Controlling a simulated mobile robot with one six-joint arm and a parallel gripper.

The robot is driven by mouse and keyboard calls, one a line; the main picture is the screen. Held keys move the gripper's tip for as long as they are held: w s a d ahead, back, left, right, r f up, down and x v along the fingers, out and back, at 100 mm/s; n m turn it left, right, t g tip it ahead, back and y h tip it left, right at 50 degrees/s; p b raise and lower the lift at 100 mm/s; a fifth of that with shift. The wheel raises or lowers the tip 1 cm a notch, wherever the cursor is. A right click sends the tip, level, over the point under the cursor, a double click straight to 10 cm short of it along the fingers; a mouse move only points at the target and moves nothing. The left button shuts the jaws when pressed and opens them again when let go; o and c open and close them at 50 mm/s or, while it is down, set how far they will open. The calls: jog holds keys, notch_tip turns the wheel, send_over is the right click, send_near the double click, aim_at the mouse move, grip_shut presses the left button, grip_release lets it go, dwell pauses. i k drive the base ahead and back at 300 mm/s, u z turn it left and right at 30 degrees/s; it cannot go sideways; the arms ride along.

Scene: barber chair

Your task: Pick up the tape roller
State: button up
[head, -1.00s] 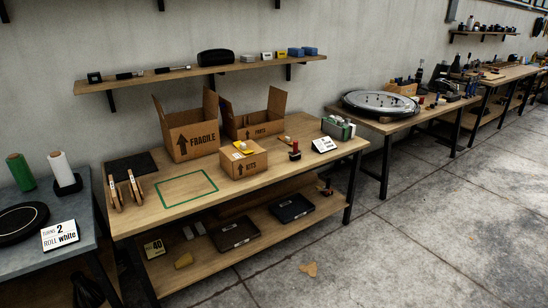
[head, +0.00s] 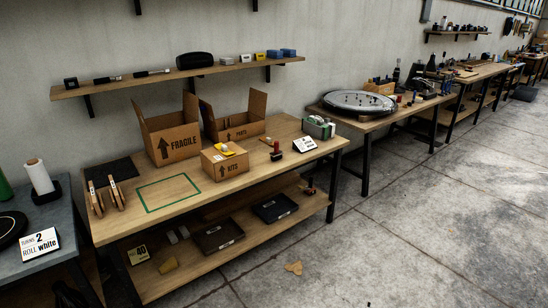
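My gripper is not in view. No object is clearly recognisable as the tape roller at this distance. On the wooden workbench (head: 205,205), a small red-and-black item (head: 277,150) stands right of the box marked KITS (head: 226,169). A small thin wooden item (head: 267,141) lies just behind it. A green-and-grey item like a tape dispenser (head: 318,127) stands near the bench's right end, behind a white sign (head: 305,145). A yellow item (head: 225,149) lies on the KITS box. Two upright wooden tools (head: 106,196) stand at the left end.
Open boxes marked FRAGILE (head: 183,142) and PARTS (head: 240,130) stand at the bench's back. Dark trays (head: 217,238) lie on its lower shelf. A wall shelf (head: 180,76) hangs above. The concrete floor (head: 400,230) in front is mostly clear.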

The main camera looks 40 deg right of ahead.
aim_at(276, 155)
jog(key=z, duration=0.05)
jog(key=i, duration=1)
jog(key=u, duration=0.15)
jog(key=k, duration=0.95)
jog(key=z, duration=0.15)
jog(key=i, duration=0.6)
